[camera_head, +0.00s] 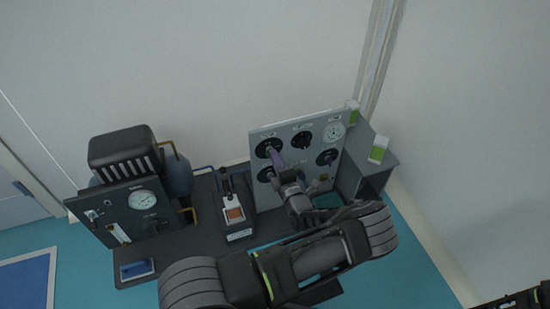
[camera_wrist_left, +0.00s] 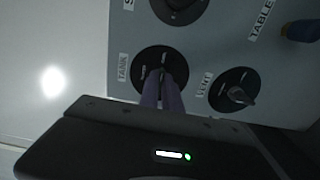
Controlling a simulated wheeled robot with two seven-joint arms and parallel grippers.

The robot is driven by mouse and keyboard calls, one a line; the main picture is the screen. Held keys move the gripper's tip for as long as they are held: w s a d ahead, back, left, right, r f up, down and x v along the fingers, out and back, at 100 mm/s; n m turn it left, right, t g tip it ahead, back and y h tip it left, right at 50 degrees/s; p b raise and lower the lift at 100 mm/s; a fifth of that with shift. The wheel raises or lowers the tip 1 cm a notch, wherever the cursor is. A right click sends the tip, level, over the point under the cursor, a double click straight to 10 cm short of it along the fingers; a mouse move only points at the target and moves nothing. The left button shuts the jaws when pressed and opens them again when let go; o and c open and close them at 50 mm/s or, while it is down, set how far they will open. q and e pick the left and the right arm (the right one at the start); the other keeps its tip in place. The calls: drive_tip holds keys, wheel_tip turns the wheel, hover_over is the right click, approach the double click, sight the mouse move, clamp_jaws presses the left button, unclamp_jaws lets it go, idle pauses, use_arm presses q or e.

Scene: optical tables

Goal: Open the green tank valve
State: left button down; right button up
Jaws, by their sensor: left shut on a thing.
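The tank valve is a black round dial labelled TANK (camera_wrist_left: 143,62) on a grey upright panel. In the head view its dial (camera_head: 264,147) is at the panel's upper left; I see no green on it. My left gripper (camera_head: 275,158) reaches the panel from the front. Its purple fingers (camera_wrist_left: 163,88) are shut on the knob at the dial's middle. The fingers hide most of the knob, so its exact angle is hard to tell. My right gripper does not show.
A VENT dial (camera_wrist_left: 234,90) sits close beside the TANK dial in the wrist view. The grey panel (camera_head: 292,129) carries several more dials and a gauge (camera_head: 334,132). A dark panel with a gauge (camera_head: 142,200) stands at left.

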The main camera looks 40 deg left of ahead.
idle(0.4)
use_arm(q)
drive_tip(key=c, duration=1.6)
unclamp_jaws()
drive_tip(key=shift+o, duration=0.2)
drive_tip(key=shift+d, duration=0.1)
drive_tip(key=p+v, duration=0.1)
drive_tip(key=v, duration=0.6)
drive_tip(key=shift+s+d, duration=0.25)
drive_tip(key=shift+d, duration=0.05)
